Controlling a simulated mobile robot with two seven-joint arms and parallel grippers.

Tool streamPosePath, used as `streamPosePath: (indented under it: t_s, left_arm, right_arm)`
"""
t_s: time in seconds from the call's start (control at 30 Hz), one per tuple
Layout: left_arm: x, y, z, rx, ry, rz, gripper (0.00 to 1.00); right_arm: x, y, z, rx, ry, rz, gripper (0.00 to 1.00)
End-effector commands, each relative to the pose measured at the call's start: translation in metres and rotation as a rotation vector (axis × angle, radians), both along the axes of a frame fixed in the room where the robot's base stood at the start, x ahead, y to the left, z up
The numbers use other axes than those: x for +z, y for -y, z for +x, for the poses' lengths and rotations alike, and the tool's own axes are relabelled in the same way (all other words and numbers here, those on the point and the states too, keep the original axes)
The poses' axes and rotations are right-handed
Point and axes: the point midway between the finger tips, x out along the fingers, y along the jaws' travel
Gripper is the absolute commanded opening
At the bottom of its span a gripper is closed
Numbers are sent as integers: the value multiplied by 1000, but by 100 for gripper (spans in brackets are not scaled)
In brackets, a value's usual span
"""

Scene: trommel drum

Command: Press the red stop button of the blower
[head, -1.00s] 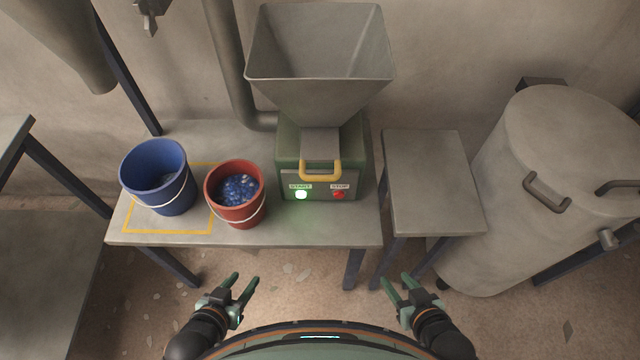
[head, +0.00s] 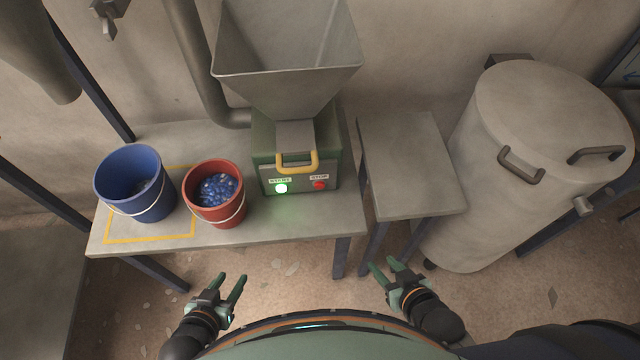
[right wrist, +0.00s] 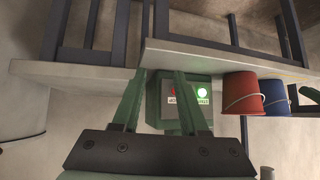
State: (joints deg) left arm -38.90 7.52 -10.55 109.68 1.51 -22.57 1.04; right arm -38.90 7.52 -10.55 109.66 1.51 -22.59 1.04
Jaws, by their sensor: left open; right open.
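The green blower (head: 328,150) stands on the table under a grey hopper. Its red stop button (head: 319,185) is on the front face at the right, under a STOP label. The green start button (head: 281,188) glows at the left. In the right wrist view the stop button (right wrist: 174,91) shows between my fingers, partly hidden, near the lit start button (right wrist: 203,92). My left gripper (head: 229,285) is open and empty, in front of and below the table. My right gripper (head: 383,268) is open and empty, below the gap between table and side stand, apart from the blower.
A blue bucket (head: 137,205) and a red bucket (head: 215,222) with blue pieces stand on the table (head: 260,228), left of the blower. A yellow handle (head: 297,166) sits above the buttons. A small grey stand (head: 410,190) and a large grey drum (head: 530,170) are at the right.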

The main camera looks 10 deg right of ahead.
Motion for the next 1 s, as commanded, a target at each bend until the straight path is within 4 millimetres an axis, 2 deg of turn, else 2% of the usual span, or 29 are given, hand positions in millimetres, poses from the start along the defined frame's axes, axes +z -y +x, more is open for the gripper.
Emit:
streamPosePath:
  t_s: [0.03,0.37,1.0]
  left_arm:
    - [0,0,0,0,0,0,47]
    - [0,0,0,0,0,0,47]
    - [0,0,0,0,0,0,47]
  right_arm:
    - [0,0,0,0,0,0,36]
    - [0,0,0,0,0,0,0]
    - [0,0,0,0,0,0,0]
